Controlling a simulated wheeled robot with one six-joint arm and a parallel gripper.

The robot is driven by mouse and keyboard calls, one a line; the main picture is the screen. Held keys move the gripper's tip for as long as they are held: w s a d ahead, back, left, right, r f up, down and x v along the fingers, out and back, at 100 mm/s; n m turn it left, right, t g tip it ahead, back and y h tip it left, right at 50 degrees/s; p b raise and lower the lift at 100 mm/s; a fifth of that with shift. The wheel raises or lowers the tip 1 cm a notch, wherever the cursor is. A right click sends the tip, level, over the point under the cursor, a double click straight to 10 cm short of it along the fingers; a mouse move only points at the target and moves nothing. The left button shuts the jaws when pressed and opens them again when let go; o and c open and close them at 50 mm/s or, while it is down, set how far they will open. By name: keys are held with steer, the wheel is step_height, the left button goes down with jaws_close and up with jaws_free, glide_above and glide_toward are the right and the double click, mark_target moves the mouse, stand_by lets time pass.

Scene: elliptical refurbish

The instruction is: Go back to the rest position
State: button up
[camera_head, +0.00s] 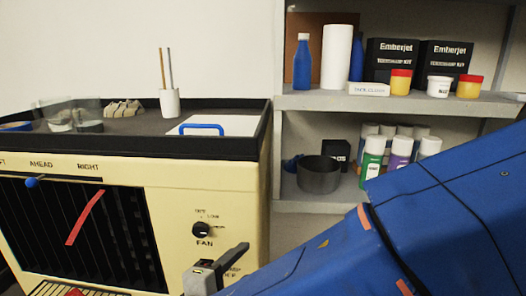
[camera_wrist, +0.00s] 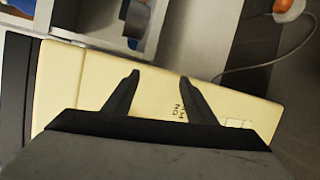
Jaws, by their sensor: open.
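In the wrist view my gripper (camera_wrist: 158,80) is open, with its two dark fingers apart and nothing between them. Below the fingers is a cream panel (camera_wrist: 85,85) with small dark lettering by the right finger. I cannot tell the exact gap to it.
The cabinet's dark top holds a white cup with sticks (camera_head: 170,103) and a blue-handled white board (camera_head: 225,125). Grey shelves (camera_head: 300,101) behind hold bottles, boxes, cans and a dark pot (camera_head: 319,175). The wrist view shows an orange object (camera_wrist: 284,5) with a cord.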

steer(key=w+d+f+m+g+h, duration=0.1)
steer(key=w+d+m+g, duration=0.15)
steer(key=d, duration=0.55)
steer(key=w+d+f+m+g+h, duration=0.15)
steer(key=d+g, duration=0.25)
steer(key=d, duration=0.5)
steer(key=s+d+f+m+g+y, duration=0.1)
steer(key=s+d+m+y, duration=0.3)
steer(key=d+m, duration=0.2)
steer(key=s+d+f+m+g+y, duration=0.1)
steer(key=s+d+m+y, duration=0.3)
steer(key=d, duration=0.7)
steer(key=shift+s+f+m+y, duration=0.15)
steer(key=shift+s+m+y, duration=0.3)
steer(key=shift+m, duration=0.45)
steer(key=shift+s+g, duration=0.1)
steer(key=shift+g, duration=0.15)
